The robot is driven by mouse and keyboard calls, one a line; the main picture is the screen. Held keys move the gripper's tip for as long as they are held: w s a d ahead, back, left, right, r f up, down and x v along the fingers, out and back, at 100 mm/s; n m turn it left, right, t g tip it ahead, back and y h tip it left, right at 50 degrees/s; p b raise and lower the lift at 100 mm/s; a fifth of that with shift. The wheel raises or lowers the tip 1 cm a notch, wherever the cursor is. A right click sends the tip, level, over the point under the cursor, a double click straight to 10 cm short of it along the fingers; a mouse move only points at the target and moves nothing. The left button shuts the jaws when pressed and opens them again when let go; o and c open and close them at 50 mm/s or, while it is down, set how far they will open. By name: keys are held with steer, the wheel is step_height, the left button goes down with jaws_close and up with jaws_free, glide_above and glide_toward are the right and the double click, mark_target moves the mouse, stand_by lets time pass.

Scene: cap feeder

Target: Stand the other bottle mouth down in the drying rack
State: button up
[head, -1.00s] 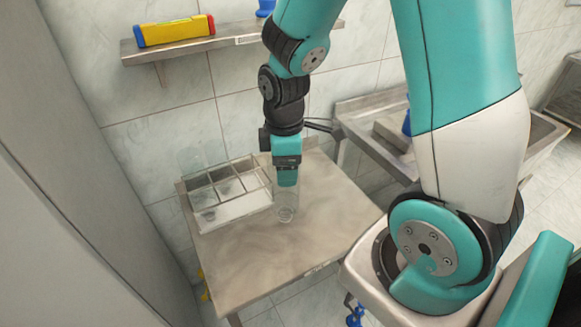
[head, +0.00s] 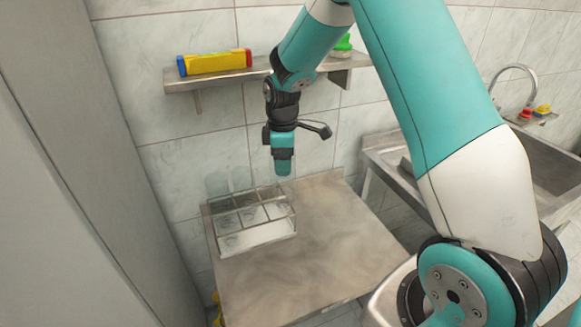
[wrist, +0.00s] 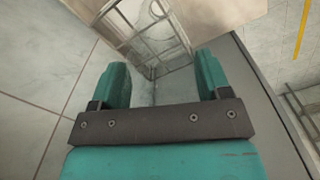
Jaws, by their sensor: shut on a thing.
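My gripper (head: 283,170) is above the back right part of the drying rack (head: 262,238), pointing down. In the wrist view its two teal fingers (wrist: 160,85) are closed on a clear bottle (wrist: 167,92), which is see-through and hard to make out. In the head view its outline below the fingers is too faint to tell its tilt or whether it touches the rack. The wire-sided rack with its compartments also shows beyond the fingers in the wrist view (wrist: 135,45). Another clear bottle (head: 216,184) stands faintly at the back left of the rack.
The rack stands on a steel table (head: 325,235) whose front and right are bare. A wall shelf (head: 205,79) above holds a yellow box (head: 215,63) and a green item (head: 343,43). A sink (head: 535,160) is at the right, a tall grey cabinet (head: 70,150) at the left.

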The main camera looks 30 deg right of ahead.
steer(key=w+d, duration=0.1)
steer(key=w, duration=0.4)
step_height(320, 180, down, 13)
steer(key=b, duration=0.8)
steer(key=shift+f, duration=0.15)
steer(key=shift+f, duration=0.35)
steer(key=o, duration=1.2)
steer(key=shift+r+b, duration=0.15)
steer(key=shift+b, duration=0.15)
